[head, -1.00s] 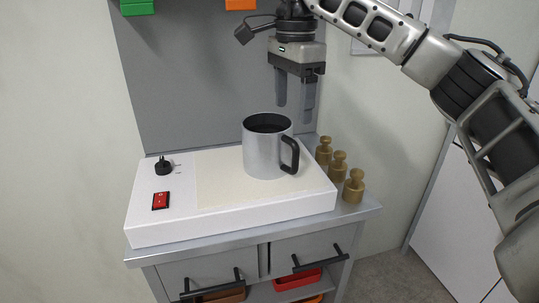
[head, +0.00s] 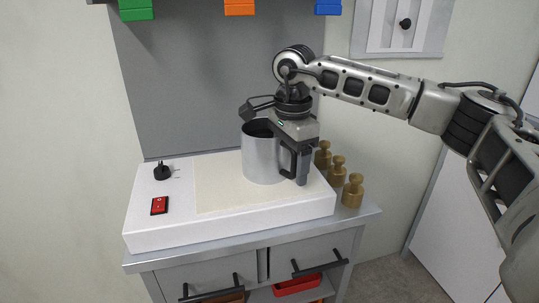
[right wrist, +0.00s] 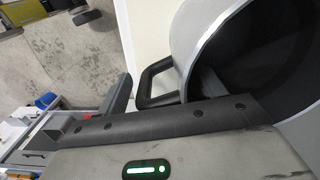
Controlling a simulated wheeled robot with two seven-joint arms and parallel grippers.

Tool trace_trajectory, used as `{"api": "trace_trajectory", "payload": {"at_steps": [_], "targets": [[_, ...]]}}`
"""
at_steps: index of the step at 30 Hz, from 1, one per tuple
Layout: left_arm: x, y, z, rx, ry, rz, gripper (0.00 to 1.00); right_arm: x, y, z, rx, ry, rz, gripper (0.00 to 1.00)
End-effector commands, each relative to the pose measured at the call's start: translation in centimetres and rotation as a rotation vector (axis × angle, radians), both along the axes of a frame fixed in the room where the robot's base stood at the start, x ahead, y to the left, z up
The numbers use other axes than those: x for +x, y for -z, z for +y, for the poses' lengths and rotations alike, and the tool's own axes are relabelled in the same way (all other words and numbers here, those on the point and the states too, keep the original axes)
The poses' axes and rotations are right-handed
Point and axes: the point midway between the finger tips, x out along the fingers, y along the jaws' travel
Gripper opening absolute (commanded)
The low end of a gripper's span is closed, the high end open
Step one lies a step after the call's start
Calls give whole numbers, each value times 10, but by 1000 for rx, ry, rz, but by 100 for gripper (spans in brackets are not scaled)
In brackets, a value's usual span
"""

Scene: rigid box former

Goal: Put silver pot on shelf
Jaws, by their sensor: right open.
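The silver pot (head: 259,158), a mug-shaped cylinder with a dark inside, stands upright on the pale plate of a white countertop unit. Its black handle (head: 287,158) faces right. My right gripper (head: 298,164) is lowered at the pot's handle side, pointing down and open. One finger is just right of the handle; the other is mostly hidden in the head view. In the right wrist view the handle (right wrist: 150,82) lies beyond the gripper, beside the pot's rim (right wrist: 190,45), and a grey finger-like part shows within the pot's opening. Contact cannot be told. My left gripper is out of view.
The white unit (head: 150,230) has a black knob (head: 162,170) and a red switch (head: 159,205). Several brass weights (head: 338,170) stand close at the right. Below are drawers with black handles and an open shelf space with a red bin (head: 297,286).

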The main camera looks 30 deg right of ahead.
Motion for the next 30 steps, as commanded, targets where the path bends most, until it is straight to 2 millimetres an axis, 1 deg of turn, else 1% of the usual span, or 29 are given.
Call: {"api": "trace_trajectory", "payload": {"at_steps": [3, 4, 10, 11, 13, 14, 20, 23, 26, 30], "targets": [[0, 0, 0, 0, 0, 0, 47, 0, 0, 0, 0, 0, 0, 69], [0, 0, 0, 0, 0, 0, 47, 0, 0, 0, 0, 1, 0, 66], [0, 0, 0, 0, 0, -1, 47, 0, 0, 0, 0, 1, 0, 11], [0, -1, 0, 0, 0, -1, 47, 0, 0, 0, 0, 1, 0, 9], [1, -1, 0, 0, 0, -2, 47, 0, -1, 0, 1, 0, -2, 9], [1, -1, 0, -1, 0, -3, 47, 0, -1, 0, 1, 0, -2, 3], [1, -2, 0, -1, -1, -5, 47, 1, -2, 0, 1, 0, -2, 3], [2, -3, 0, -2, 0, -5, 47, 1, -6, 0, 1, 0, -4, 3], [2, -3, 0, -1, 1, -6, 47, 1, -14, 0, 1, 1, -4, 3], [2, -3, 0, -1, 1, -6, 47, 0, -36, 1, 3, -2, -6, 3]]}}
